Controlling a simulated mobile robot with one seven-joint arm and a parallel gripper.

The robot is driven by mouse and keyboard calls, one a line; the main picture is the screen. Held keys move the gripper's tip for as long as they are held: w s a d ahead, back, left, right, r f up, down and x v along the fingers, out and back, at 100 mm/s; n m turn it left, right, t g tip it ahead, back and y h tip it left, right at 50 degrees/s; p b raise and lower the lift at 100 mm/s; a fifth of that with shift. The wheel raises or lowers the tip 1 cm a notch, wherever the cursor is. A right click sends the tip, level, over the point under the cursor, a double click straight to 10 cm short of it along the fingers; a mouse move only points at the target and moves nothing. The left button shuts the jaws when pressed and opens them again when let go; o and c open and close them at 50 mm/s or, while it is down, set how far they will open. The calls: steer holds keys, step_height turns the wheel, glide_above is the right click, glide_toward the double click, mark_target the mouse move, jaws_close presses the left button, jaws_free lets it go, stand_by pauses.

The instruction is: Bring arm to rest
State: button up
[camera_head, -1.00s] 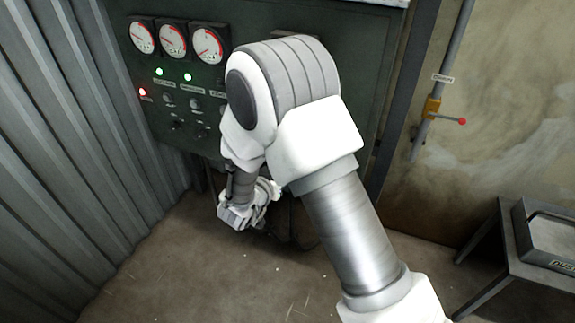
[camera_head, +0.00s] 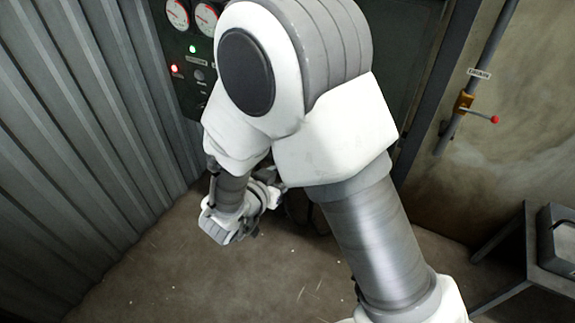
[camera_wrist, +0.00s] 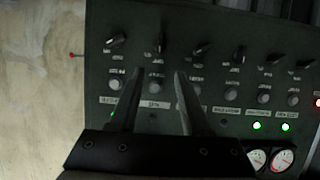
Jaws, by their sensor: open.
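My gripper (camera_wrist: 157,75) shows in the wrist view as two dark fingers standing apart, with nothing between them. Behind the fingers is a dark control panel with knobs, buttons and labels; the picture is turned over, with the gauges at the bottom. In the head view my arm is folded, with its large white and grey elbow close to the camera. The wrist end hangs low at the centre left, above the floor. The fingers are too small and shaded to make out there.
The control panel (camera_head: 186,92) is largely hidden behind my elbow. A corrugated metal wall (camera_head: 75,150) stands at left. At right are a pipe with a red-tipped valve lever (camera_head: 480,116) and a small dark table (camera_head: 528,262). The floor (camera_head: 220,285) below is open.

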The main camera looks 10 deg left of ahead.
steer(key=w+d+r+n+g+y+p, duration=0.15)
steer(key=r+y, duration=0.25)
steer(key=r, duration=0.6)
steer(key=w+d+r+n+g+y+p, duration=0.15)
steer(key=r+y, duration=0.35)
steer(key=r, duration=0.5)
steer(key=s+d+r+g+h+p, duration=0.1)
steer(key=s+d+r+g+h, duration=0.1)
steer(key=s+d, duration=0.8)
steer(key=s+d+r+g+h+p, duration=0.1)
steer(key=s+d+r+g+h, duration=0.1)
steer(key=s+d, duration=0.7)
steer(key=shift+s+d+r+n, duration=0.3)
steer(key=shift+s+d+n, duration=0.1)
steer(key=shift+s, duration=0.4)
steer(key=shift+a, duration=0.1)
steer(key=shift+c, duration=0.3)
